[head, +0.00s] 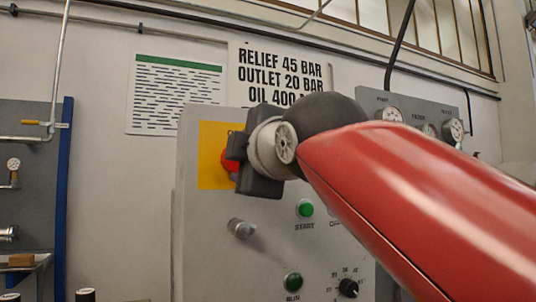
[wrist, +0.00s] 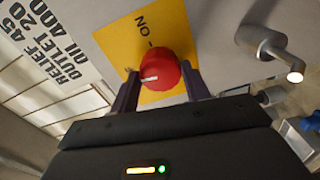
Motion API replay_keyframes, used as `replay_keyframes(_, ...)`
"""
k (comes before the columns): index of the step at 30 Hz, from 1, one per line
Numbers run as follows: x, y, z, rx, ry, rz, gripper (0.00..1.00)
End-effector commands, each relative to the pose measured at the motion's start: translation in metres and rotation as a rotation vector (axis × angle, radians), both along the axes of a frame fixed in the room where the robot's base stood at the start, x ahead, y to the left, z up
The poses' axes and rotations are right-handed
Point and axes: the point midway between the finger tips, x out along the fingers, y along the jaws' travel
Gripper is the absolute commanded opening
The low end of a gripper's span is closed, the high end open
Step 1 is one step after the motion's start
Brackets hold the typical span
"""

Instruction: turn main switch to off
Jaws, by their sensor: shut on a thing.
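The main switch is a red round knob (wrist: 162,70) on a yellow plate (wrist: 118,42), shown close up in the wrist view. An ON label with a short line is printed on the plate. A white mark shows on the knob's face, to one side of the label's line. My gripper (wrist: 160,88) has one finger on each side of the knob and is shut on it. In the head view the gripper (head: 237,162) hides most of the red knob (head: 229,160); the yellow plate (head: 213,150) shows beside it.
The grey cabinet (head: 200,240) carries a metal handle (head: 241,229), a green START button (head: 304,209), a lower green button (head: 293,282) and a black dial (head: 347,287). A gauge panel (head: 425,112) stands behind my arm. Wall signs hang above.

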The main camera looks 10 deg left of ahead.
Motion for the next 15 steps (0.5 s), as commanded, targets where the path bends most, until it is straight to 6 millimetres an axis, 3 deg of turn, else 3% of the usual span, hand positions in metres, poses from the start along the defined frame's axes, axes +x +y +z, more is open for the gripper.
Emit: replay_keyframes(15, -0.0002, 0.0003, -0.0006, -0.143, -0.086, 0.001, 0.24)
